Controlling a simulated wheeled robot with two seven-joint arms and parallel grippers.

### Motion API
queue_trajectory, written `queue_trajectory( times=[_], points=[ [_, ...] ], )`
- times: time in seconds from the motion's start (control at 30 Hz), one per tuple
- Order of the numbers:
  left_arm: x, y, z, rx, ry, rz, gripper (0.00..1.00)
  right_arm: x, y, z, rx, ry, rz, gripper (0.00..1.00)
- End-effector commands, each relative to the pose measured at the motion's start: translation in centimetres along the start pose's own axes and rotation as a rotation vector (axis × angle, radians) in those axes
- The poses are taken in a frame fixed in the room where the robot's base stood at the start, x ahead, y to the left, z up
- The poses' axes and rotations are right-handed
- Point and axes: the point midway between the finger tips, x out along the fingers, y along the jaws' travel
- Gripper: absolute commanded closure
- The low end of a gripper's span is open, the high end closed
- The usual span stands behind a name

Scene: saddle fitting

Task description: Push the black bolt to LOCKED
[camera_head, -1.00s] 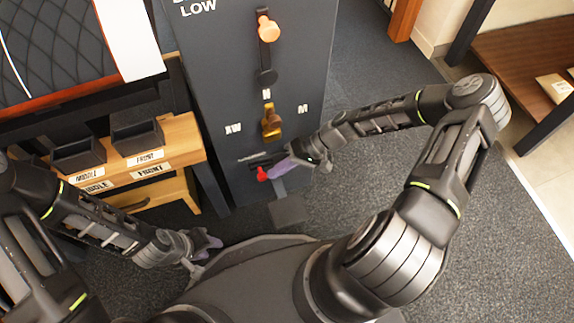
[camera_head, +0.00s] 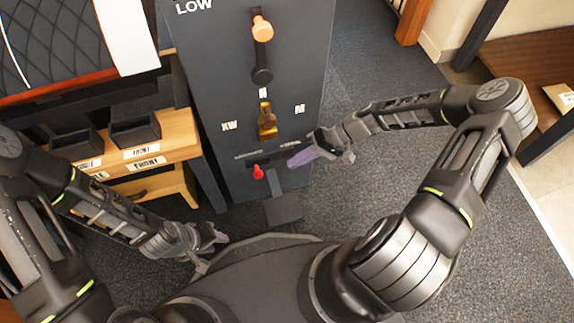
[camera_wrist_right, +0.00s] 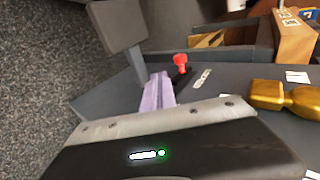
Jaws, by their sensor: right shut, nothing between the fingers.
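The bolt's red knob (camera_head: 258,171) sticks out low on the dark grey panel (camera_head: 212,95), on a small dark bolt body. Two small labels lie above it, one to the left and one to the right; their words are too small to read. My right gripper (camera_head: 302,158) is shut and empty, to the right of the knob and apart from it. In the right wrist view the knob (camera_wrist_right: 180,62) stands beyond the purple fingertips (camera_wrist_right: 157,92), not touching them. My left gripper (camera_head: 217,237) hangs at the lower left, away from the panel; its opening is unclear.
Above the bolt are a brass lever (camera_head: 266,122) with letter labels and an orange-knobbed slider (camera_head: 262,29). A wooden shelf (camera_head: 180,139) with black bins stands left of the panel. A grey block (camera_head: 283,208) sits below the bolt. Open carpet lies to the right.

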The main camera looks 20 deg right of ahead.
Motion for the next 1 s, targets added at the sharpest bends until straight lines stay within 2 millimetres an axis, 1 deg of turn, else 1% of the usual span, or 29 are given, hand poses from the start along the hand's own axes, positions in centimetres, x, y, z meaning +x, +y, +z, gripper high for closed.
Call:
queue_trajectory(
  times=[0.03,0.1,0.2,0.3,0.43,1.0],
  points=[
    [-0.7,0.3,0.1,0.002,-0.002,0.001,0.64,-1.4,-0.1,0.0,0.002,0.003,0.003,1.0],
    [-1.0,0.5,0.1,0.003,-0.005,0.002,0.64,-2.7,-0.1,0.0,0.003,0.003,0.004,1.0],
    [-1.4,0.7,0.3,0.005,-0.008,0.003,0.64,-4.2,0.0,0.0,0.001,0.002,0.003,1.0],
    [-1.5,0.8,0.3,0.006,-0.01,0.004,0.64,-5.1,0.0,0.0,0.002,0.002,0.002,1.0],
    [-1.6,0.8,0.4,0.007,-0.011,0.005,0.64,-5.6,0.1,0.0,0.002,0.0,0.0,1.0],
    [-1.5,0.8,0.4,0.006,-0.011,0.005,0.64,-5.6,0.1,0.0,0.004,0.0,0.001,1.0]
  ],
)
